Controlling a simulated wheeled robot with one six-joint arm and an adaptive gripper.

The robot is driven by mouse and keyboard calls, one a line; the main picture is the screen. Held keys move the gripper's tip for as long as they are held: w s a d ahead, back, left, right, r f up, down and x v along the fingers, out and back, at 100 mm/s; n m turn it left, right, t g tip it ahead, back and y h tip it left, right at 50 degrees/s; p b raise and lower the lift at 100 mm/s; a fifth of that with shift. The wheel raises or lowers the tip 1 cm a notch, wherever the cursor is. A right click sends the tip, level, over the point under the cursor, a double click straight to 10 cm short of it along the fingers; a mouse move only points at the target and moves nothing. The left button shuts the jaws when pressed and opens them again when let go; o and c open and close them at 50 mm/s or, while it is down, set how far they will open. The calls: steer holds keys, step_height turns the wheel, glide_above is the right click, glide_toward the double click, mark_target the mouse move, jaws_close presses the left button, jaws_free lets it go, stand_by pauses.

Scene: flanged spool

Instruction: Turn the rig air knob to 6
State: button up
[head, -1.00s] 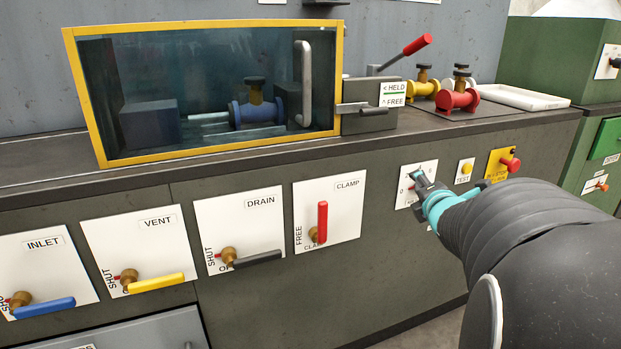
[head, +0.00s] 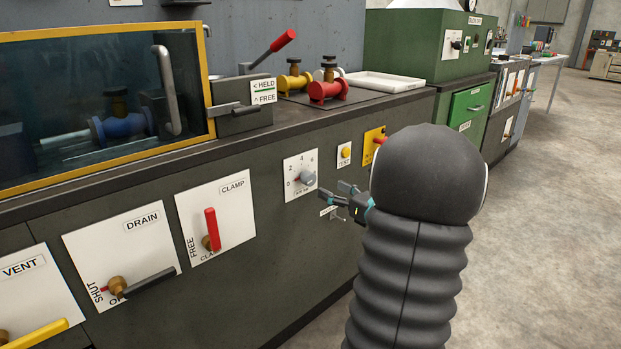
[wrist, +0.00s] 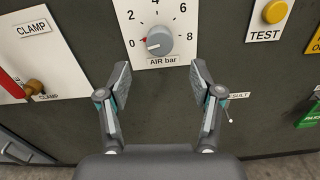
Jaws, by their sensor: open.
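The air knob (wrist: 160,41) is a round grey knob on a white plate (wrist: 183,12) marked 0 to 8 and "AIR bar". A pale line on the knob points left, close to the 0, where a small red mark sits. The knob also shows in the head view (head: 307,178) on the dark bench front. My gripper (wrist: 160,80) is open and empty. Its two fingers stand apart below the knob in the wrist view, touching nothing that I can see. In the head view my gripper (head: 334,198) is just right of and below the plate.
The yellow TEST button (wrist: 275,12) is right of the plate. The red CLAMP lever (head: 211,229) is on its left. A yellow panel with a red knob (head: 379,141) is farther right. Open floor (head: 540,200) lies to the right of the bench.

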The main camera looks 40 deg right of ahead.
mark_target(312, 180)
steer(key=w, duration=0.3)
steer(key=w+p, duration=0.1)
steer(key=w, duration=0.5)
steer(key=shift+a, duration=0.4)
steer(key=c, duration=1.1)
steer(key=shift+c, duration=0.2)
